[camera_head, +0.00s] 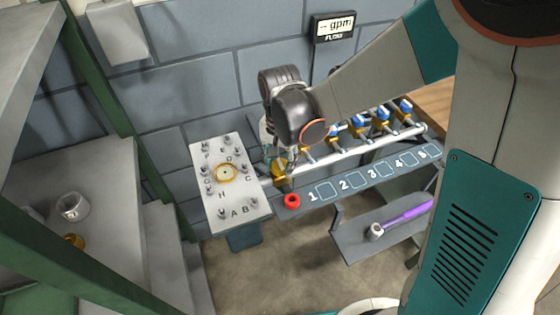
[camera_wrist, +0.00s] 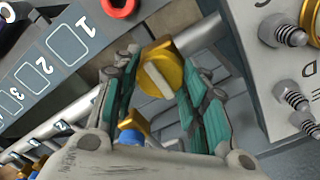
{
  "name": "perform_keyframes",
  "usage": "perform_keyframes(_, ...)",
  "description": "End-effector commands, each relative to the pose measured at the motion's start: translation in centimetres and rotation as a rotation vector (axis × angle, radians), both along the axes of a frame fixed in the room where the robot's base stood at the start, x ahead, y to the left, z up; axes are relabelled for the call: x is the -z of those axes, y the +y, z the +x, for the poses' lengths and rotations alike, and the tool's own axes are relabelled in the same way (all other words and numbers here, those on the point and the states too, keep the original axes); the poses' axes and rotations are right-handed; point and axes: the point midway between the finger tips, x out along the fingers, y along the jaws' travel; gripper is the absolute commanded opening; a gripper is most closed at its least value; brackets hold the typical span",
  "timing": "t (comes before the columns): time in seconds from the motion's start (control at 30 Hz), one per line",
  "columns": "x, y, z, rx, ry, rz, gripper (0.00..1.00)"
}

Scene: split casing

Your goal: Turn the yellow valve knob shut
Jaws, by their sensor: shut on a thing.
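The yellow valve knob (camera_wrist: 160,74) is round, with a pale bar across its face running slightly diagonally. It sits on the grey pipe, between the tips of my gripper (camera_wrist: 158,68) in the wrist view. The green-padded fingers lie on both sides of it and are shut on it. In the head view, yellow valve parts (camera_head: 279,172) show at the pipe's left end, just below my gripper (camera_head: 275,152). My gripper and wrist partly hide the knob there.
Several blue-capped valves (camera_head: 383,114) line the pipe to the right, above numbered squares. A red ring (camera_head: 291,200) lies just below the knob. A plate with upright studs (camera_head: 225,205) stands close left. A flow display (camera_head: 335,27) reads "-- gpm". A purple-handled tool (camera_head: 405,212) lies on a lower shelf.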

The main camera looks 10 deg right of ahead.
Motion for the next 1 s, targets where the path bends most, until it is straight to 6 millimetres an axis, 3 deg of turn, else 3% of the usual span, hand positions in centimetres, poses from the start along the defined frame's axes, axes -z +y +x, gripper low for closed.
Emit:
perform_keyframes(0.07,0.07,-0.03,-0.07,0.001,0.001,0.0,0.16)
perform_keyframes(0.1,0.07,-0.03,-0.07,0.001,0.001,0.0,0.44)
perform_keyframes(0.2,0.06,-0.01,-0.05,0.0,0.001,0.0,0.61)
perform_keyframes(0.73,0.01,-0.01,0.0,-0.016,0.0,0.0,0.61)
perform_keyframes(1.0,-0.03,0.0,0.01,-0.209,0.0,0.0,0.61)
